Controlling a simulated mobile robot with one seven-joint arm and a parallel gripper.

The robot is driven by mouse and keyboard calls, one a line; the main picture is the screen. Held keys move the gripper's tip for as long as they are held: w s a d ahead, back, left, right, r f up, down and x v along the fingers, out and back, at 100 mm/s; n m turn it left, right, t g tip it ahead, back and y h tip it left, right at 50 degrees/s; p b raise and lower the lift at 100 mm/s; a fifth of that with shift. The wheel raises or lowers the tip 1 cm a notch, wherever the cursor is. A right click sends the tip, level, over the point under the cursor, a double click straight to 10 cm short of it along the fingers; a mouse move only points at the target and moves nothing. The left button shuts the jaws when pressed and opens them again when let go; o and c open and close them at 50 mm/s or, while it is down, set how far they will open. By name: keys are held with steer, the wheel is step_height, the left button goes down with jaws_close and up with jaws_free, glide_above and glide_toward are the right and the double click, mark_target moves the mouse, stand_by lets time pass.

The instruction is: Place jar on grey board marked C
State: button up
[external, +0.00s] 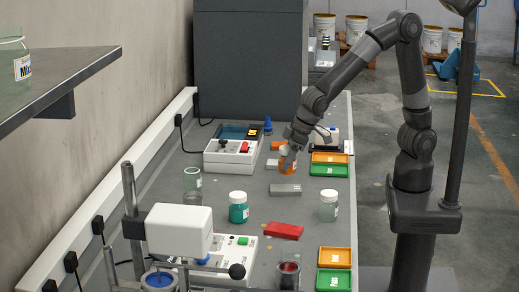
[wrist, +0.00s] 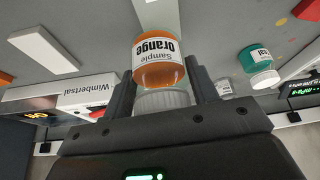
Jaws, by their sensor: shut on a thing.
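My gripper (external: 289,150) is shut on a jar of orange paint (external: 291,166), over the middle of the bench. In the wrist view the jar (wrist: 160,66) stands between the two fingers, its label reading "Sample Orange", its pale lid towards my palm. I cannot tell whether its base touches the bench. A grey block (external: 285,189) lies just in front of the jar. A small pale flat piece (external: 271,163) lies just left of it. I can read no letter C on either, so I cannot tell which is the grey board.
A teal jar (external: 238,207), an empty glass (external: 192,184), a pale jar (external: 328,205) and a red block (external: 283,231) stand nearer. Green and orange trays (external: 329,170) line the right edge. A white instrument (external: 233,156) is behind left. A white machine (external: 180,230) fills the front left.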

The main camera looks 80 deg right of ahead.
mark_target(286, 173)
steer(key=shift+a+f, duration=0.4)
steer(key=shift+a, duration=0.15)
steer(key=shift+f, duration=1.95)
steer(key=shift+f, duration=0.15)
steer(key=o, duration=1)
steer(key=shift+o, duration=0.2)
steer(key=shift+r, duration=0.5)
steer(key=v, duration=1.1)
steer(key=shift+s, duration=0.15)
